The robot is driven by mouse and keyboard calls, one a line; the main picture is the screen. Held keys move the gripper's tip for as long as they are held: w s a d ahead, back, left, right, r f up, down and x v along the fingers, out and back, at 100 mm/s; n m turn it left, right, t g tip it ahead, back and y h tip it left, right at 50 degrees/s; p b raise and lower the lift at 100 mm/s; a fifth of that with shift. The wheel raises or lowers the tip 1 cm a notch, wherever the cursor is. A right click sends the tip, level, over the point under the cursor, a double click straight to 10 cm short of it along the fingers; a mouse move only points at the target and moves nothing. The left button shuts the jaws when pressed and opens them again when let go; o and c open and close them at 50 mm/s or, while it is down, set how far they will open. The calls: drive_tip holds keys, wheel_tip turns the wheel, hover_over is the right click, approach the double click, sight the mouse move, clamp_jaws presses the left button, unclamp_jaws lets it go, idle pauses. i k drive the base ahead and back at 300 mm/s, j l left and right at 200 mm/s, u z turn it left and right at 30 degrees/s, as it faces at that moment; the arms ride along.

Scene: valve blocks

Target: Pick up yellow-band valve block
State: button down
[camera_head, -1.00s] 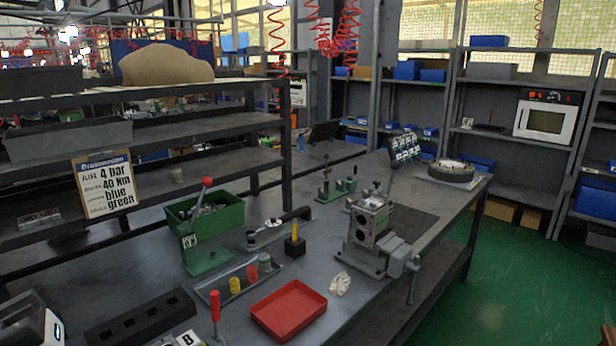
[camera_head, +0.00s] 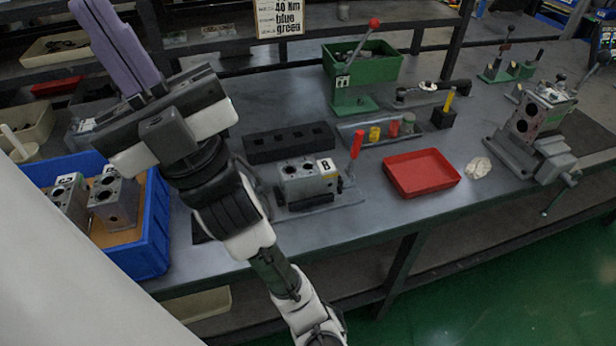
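No yellow band can be made out on any valve block. Two grey metal valve blocks (camera_head: 113,202) (camera_head: 70,204) with round bores stand in the blue crate (camera_head: 154,232) at the left; one carries a white label starting with C. A third grey block (camera_head: 305,181), labelled B, sits on the bench in the middle. My gripper (camera_head: 115,42) is at the upper left, above and behind the crate in the picture, with its lavender finger part pointing up and away. Whether its fingers are apart is not clear. No object shows in it.
A red tray (camera_head: 421,173), a black holder block (camera_head: 289,143) and a tray with coloured cylinders (camera_head: 374,133) lie on the bench (camera_head: 380,215). A green bin (camera_head: 362,62) with a lever press stands behind. A metal fixture (camera_head: 531,130) is at the right. The bench's front edge is clear.

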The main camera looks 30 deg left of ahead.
sight(305, 178)
drive_tip(key=j+z, duration=0.2)
drive_tip(key=j, duration=1.05)
